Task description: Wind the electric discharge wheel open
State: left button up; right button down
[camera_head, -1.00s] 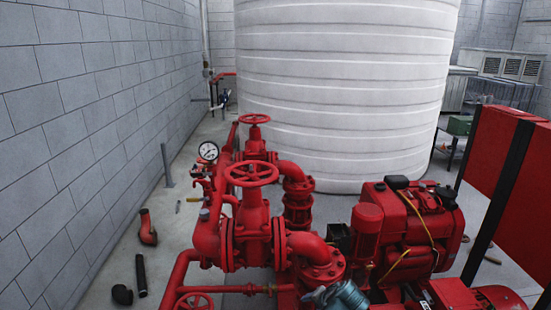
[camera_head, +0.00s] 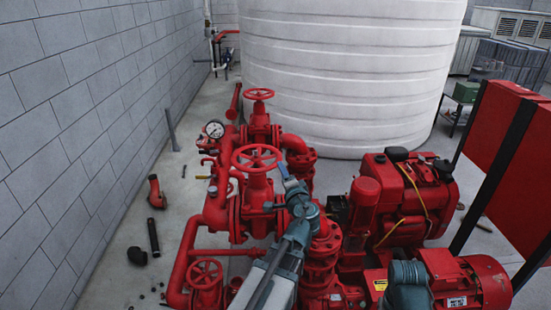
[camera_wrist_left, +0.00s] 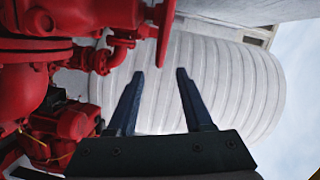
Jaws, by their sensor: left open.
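Three red handwheels show on the red pipework in the head view: a middle one (camera_head: 257,158), a farther one (camera_head: 258,94) and a low one at the front (camera_head: 205,274). No marking shows which is the electric discharge wheel. My left gripper (camera_head: 277,187) is open and empty, just right of and near the middle wheel; I cannot tell whether it touches. In the left wrist view, the two dark fingers (camera_wrist_left: 160,72) stand apart with nothing between them, and a red wheel edge (camera_wrist_left: 165,30) shows beyond the tips. My right gripper is out of view.
A red engine (camera_head: 405,195) and a red motor (camera_head: 470,285) stand to the right. A pressure gauge (camera_head: 214,130) rises left of the middle wheel. A white tank (camera_head: 345,70) fills the back. Loose pipe pieces (camera_head: 153,238) lie on the floor by the wall.

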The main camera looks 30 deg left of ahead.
aim_at(256, 159)
pick_arm(q)
jog(key=x, duration=1.1)
jog(key=shift+b, duration=0.4)
grip_shut()
jog(key=shift+d, duration=0.1)
dwell(0.7)
